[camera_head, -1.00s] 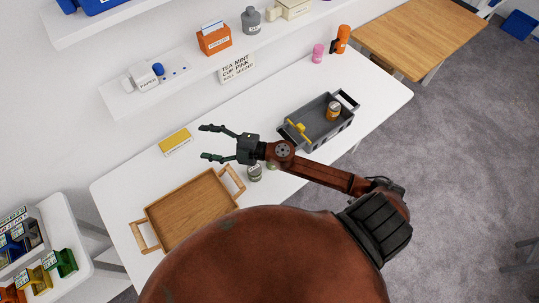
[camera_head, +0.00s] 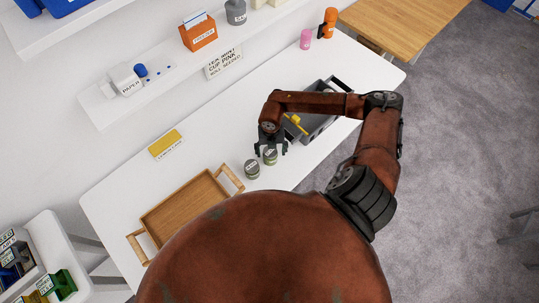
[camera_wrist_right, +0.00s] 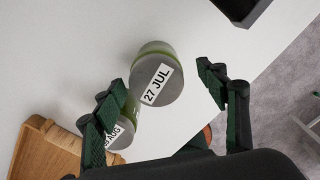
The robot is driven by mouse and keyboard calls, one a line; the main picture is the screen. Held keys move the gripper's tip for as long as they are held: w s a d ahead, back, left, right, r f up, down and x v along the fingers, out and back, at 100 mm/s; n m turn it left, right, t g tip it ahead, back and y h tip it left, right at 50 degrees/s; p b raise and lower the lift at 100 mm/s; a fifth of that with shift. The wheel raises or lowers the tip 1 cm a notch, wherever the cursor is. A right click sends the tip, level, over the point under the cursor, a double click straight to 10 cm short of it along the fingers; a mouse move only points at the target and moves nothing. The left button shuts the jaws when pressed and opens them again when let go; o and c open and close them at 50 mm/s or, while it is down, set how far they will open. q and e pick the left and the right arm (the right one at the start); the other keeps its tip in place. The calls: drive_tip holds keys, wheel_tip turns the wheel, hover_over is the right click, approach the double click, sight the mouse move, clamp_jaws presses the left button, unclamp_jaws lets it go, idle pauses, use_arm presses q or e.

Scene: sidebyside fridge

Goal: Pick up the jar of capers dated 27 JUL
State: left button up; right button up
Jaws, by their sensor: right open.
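The jar of capers dated 27 JUL (camera_wrist_right: 157,80) has a grey lid with a white date label and a green body. It stands upright in the right wrist view, ahead of and between the two fingers. In the head view it appears to be the jar (camera_head: 270,158) farther from the wooden tray. My right gripper (camera_head: 269,148) is open and points down just above that jar; its dark green fingers (camera_wrist_right: 163,108) hold nothing. A second, similar jar (camera_head: 252,170) stands beside it; its label ends in AUG and my finger partly hides it (camera_wrist_right: 122,132). My left gripper is not in view.
A wooden tray (camera_head: 183,212) lies left of the jars. A grey crate (camera_head: 318,124) stands to the right, partly behind my right arm. A yellow box (camera_head: 166,143) lies near the table's back edge. The white table (camera_head: 215,150) is clear between box and jars.

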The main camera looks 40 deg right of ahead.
wheel_tip(320, 180, down, 5)
drive_tip(key=shift+w+a+r+p, duration=0.1)
drive_tip(key=shift+w+p, duration=0.05)
drive_tip(key=shift+p, duration=0.25)
drive_tip(key=shift+c, duration=0.5)
drive_tip(key=c, duration=1.4)
drive_tip(key=shift+c, duration=0.5)
drive_tip(key=shift+r, duration=0.15)
